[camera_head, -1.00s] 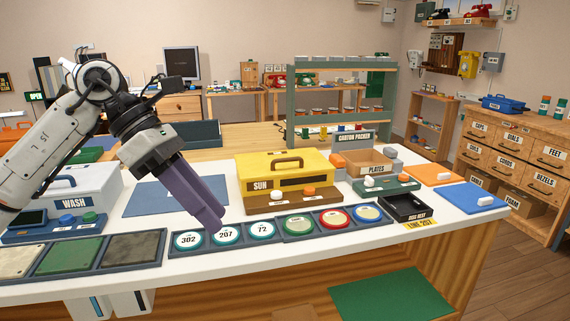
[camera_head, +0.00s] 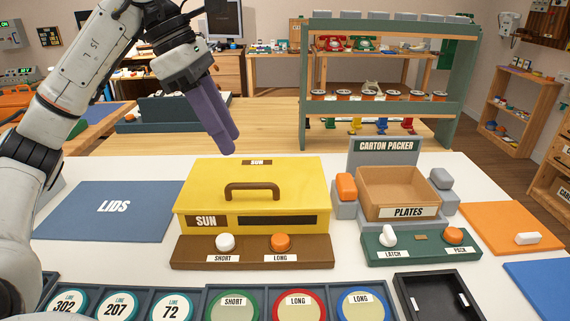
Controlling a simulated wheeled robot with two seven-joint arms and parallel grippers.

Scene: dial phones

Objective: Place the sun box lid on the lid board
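The sun box (camera_head: 205,222) is a yellow box on the white counter, its yellow lid (camera_head: 200,183) on top with a brown handle (camera_head: 255,188). A brown panel in front of it has a white SHORT button and an orange LONG button. The lid board (camera_head: 75,200) is a flat blue board marked LIDS, left of the box and bare. My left gripper (camera_head: 228,145) has purple fingers pointing down. It hangs above and behind the lid, apart from it, with nothing seen in it. The gap between its fingers is unclear. My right gripper is not in view.
The carton packer (camera_head: 385,146) with an open carton (camera_head: 397,184) stands right of the sun box. A green shelf rack (camera_head: 308,100) stands behind. Number and colour discs line the front edge, beside a black tray (camera_head: 408,290). Orange and blue boards lie at right.

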